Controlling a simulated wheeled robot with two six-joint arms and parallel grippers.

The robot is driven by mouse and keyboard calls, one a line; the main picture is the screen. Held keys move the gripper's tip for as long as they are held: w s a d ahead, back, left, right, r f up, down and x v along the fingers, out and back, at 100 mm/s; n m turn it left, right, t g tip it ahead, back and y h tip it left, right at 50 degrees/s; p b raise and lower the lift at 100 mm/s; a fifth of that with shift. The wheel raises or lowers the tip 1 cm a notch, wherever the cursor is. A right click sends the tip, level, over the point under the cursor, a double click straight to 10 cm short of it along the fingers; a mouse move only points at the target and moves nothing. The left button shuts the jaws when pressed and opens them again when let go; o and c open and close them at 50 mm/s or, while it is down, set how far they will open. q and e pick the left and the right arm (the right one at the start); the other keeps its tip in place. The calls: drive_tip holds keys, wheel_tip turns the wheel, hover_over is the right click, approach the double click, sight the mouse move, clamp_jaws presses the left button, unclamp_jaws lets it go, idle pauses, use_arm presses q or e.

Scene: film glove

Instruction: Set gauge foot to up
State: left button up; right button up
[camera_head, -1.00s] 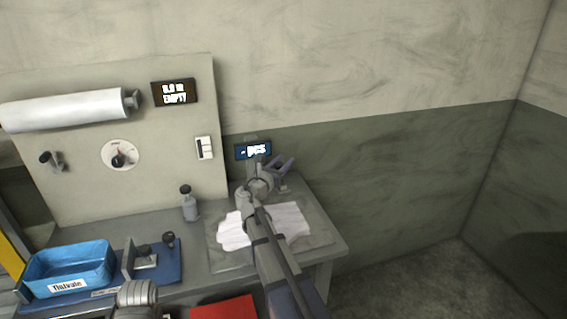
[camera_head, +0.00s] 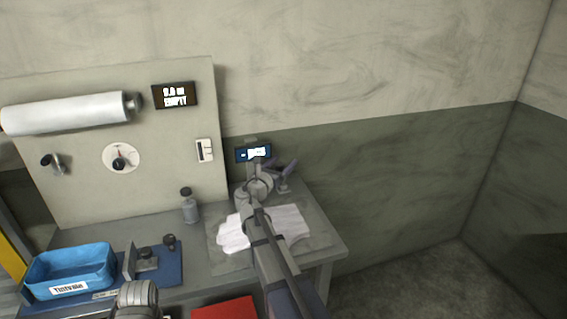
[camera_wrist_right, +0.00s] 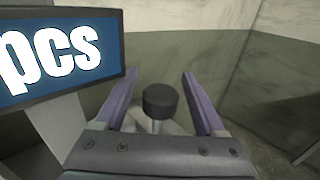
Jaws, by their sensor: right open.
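My right gripper (camera_wrist_right: 159,76) is open, with its two purple fingers on either side of a dark round knob (camera_wrist_right: 160,101) on a pale stem. Gaps show between the knob and both fingers; whether this knob is the gauge foot I cannot tell. In the head view my right gripper (camera_head: 281,172) is at the back right of the bench, beside a blue display. The blue display (camera_head: 253,153) reads "pcs" large at left in the wrist view (camera_wrist_right: 60,55). My arm hides much of that corner.
White cloth or gloves (camera_head: 233,236) lie on the bench under my right arm. A small grey bottle (camera_head: 190,209), a blue bin (camera_head: 70,268) and a red item (camera_head: 225,309) are further left and front. A panel with a paper roll (camera_head: 70,112) stands behind. Free floor is at right.

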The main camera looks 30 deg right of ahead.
sight(277, 169)
drive_tip(key=v, duration=0.7)
drive_tip(key=shift+s+a, duration=0.2)
